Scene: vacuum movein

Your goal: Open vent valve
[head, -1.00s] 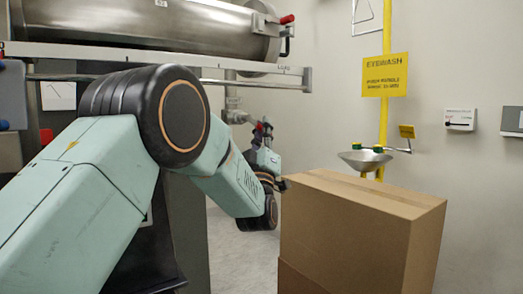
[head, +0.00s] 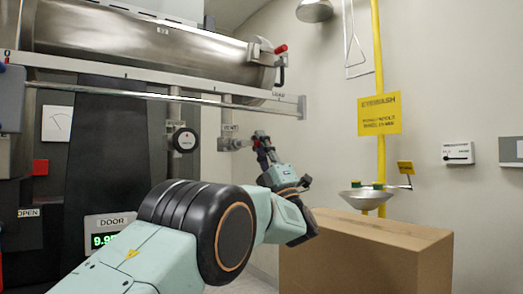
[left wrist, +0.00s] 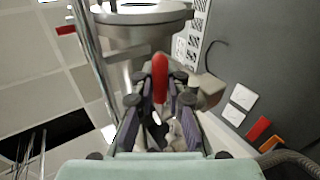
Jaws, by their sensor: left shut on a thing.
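The vent valve (head: 234,144) is a grey metal fitting under the chamber's rail, below a small "VENT" label (head: 229,128). My left gripper (head: 262,138) is at its right side, with the forearm reaching up from below. In the left wrist view, the red valve handle (left wrist: 160,77) stands between the two fingers of my left gripper (left wrist: 160,88), which is shut on it. In the head view the fingers mostly hide the handle. My right gripper is in neither view.
The steel chamber (head: 150,45) with its red-tipped door handle (head: 281,49) is above. A cardboard box (head: 350,255) stands below right of the gripper. An eyewash bowl (head: 366,199) on a yellow pipe is at the wall. A black round knob (head: 185,140) is left of the valve.

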